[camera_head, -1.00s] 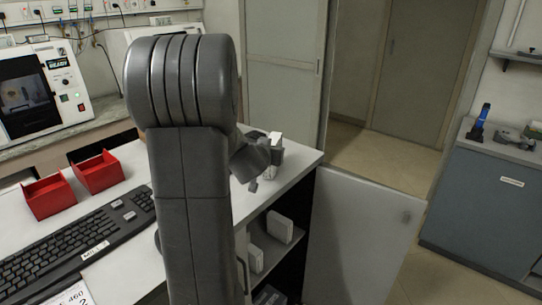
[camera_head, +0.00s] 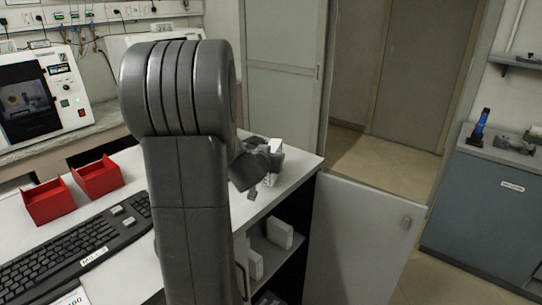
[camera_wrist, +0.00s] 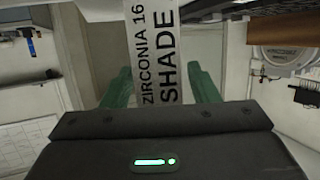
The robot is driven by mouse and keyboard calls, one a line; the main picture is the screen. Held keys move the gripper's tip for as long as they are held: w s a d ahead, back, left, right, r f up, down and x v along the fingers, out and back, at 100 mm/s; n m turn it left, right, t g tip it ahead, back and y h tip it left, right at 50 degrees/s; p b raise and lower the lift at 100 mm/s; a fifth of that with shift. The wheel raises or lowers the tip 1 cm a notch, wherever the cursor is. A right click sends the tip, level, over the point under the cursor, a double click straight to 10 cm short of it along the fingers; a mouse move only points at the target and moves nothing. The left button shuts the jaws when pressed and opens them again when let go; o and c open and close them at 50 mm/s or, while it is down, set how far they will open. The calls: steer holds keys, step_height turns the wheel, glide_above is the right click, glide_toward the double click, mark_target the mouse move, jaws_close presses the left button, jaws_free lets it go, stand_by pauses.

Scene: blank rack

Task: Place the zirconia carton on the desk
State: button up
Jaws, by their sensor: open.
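The zirconia carton (camera_wrist: 152,50) is white with black lettering and fills the upper middle of the wrist view. My gripper (camera_wrist: 160,88) has its green fingers on either side of it, open. In the head view the white carton (camera_head: 276,147) shows just past my gripper, over the back right corner of the white desk (camera_head: 295,178). My wrist and arm hide part of it, and I cannot tell whether its base rests on the desk.
Two red bins (camera_head: 47,202) and a black keyboard (camera_head: 85,245) are on the desk's left. White boxes (camera_head: 280,233) stand on the shelf under the desk. An open cabinet door (camera_head: 360,240) juts out at right. A grey cabinet (camera_head: 490,205) stands farther right.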

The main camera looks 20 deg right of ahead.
steer(key=p+v, duration=0.1)
steer(key=v, duration=1)
steer(key=shift+p, duration=0.3)
steer(key=shift+s, duration=0.1)
